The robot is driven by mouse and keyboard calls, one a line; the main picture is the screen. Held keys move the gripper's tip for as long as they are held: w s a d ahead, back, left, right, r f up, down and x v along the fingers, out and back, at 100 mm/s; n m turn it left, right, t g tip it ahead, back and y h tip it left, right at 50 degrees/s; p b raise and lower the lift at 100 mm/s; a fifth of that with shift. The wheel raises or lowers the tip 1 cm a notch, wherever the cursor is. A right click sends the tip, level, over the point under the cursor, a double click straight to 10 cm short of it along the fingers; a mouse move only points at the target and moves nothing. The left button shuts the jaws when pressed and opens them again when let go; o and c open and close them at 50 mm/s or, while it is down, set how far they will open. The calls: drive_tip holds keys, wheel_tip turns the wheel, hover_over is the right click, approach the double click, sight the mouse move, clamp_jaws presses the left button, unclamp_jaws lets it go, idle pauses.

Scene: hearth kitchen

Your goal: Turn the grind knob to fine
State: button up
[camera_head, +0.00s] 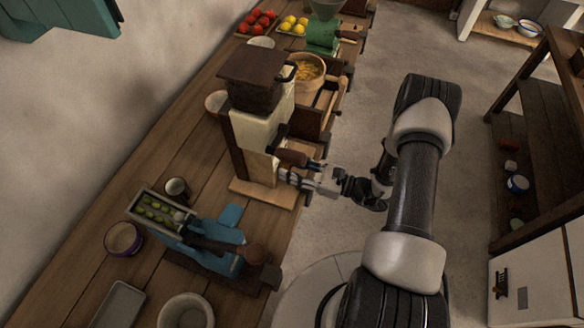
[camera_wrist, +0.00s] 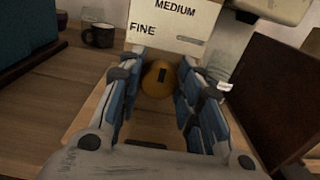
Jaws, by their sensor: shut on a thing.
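The grinder (camera_head: 258,135) is a tall cream body with a dark wooden hopper on top, standing on a wooden base on the counter. Its cream label plate (camera_wrist: 172,25) reads MEDIUM at the top and FINE at the left. The round brass grind knob (camera_wrist: 153,84) sits below the plate, with a short dark mark pointing roughly up in the wrist view, toward MEDIUM. My gripper (camera_wrist: 167,72) is shut on the knob, one finger on each side. In the head view my gripper (camera_head: 290,178) is at the grinder's lower front, hiding the knob.
A blue press (camera_head: 215,245) with a tray of green fruit stands nearer on the counter. A dark mug (camera_wrist: 98,36) stands left of the grinder. A bowl of yellow food (camera_head: 309,72) and a green machine (camera_head: 322,36) stand farther along.

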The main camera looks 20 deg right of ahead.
drive_tip(key=shift+c, duration=0.5)
drive_tip(key=shift+n, duration=0.3)
drive_tip(key=n+b, duration=0.2)
drive_tip(key=n, duration=0.3)
drive_tip(key=shift+s+f, duration=0.1)
drive_tip(key=n+b, duration=0.2)
drive_tip(key=n, duration=0.4)
drive_tip(key=shift+a, duration=0.1)
drive_tip(key=shift+n+b, duration=0.3)
drive_tip(key=shift+b, duration=0.05)
drive_tip(key=o, duration=1)
